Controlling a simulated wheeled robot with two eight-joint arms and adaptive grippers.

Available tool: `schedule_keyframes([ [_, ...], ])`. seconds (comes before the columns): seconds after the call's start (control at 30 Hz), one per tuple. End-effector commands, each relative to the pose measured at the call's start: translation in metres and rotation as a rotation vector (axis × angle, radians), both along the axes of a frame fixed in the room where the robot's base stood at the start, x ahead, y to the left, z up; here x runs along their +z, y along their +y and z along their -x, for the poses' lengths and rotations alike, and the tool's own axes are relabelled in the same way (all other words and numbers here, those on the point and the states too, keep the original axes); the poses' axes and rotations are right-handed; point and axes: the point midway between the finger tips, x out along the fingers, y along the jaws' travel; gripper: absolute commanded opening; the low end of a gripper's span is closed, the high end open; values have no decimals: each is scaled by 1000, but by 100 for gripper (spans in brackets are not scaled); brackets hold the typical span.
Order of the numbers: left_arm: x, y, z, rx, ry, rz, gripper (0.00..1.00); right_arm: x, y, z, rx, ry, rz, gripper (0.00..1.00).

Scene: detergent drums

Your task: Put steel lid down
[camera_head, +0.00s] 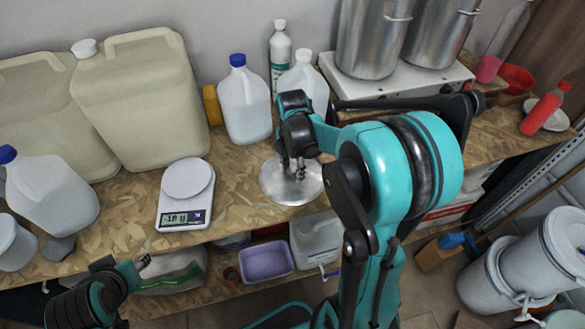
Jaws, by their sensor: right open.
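The steel lid (281,190) is a shiny round disc. It lies flat on the wooden bench top near its front edge, right of the kitchen scale. My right gripper (299,174) points down directly over the lid, with its fingers open at the lid's middle; the lid's knob is hard to make out between them. Whether the fingers touch it cannot be told. My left gripper (141,263) is low at the left, in front of the bench edge and away from the lid. Its fingers are small and partly turned away.
A scale (187,192) stands left of the lid. A white jug with a blue cap (245,105) and a bottle (280,60) stand behind. Steel pots (372,40) sit on a hotplate at the back right. A purple tub (266,262) is on the lower shelf. Grey drums (545,255) stand at right.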

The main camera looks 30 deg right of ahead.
Motion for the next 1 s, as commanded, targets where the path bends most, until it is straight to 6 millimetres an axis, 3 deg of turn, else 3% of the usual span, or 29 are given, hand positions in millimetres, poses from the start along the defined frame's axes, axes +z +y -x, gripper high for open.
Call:
schedule_keyframes([
  [0.17,7,0,0,0,0,0,40,15,0,0,0,0,0,48],
  [0.6,32,0,0,0,0,0,40,105,0,0,0,0,0,48],
  [0.8,35,0,0,0,0,0,40,123,1,1,-12,-4,1,48],
  [0.93,35,0,0,0,0,0,40,131,13,12,-148,-55,8,48],
  [1.0,35,0,0,0,0,0,40,136,26,23,-301,-112,5,48],
])
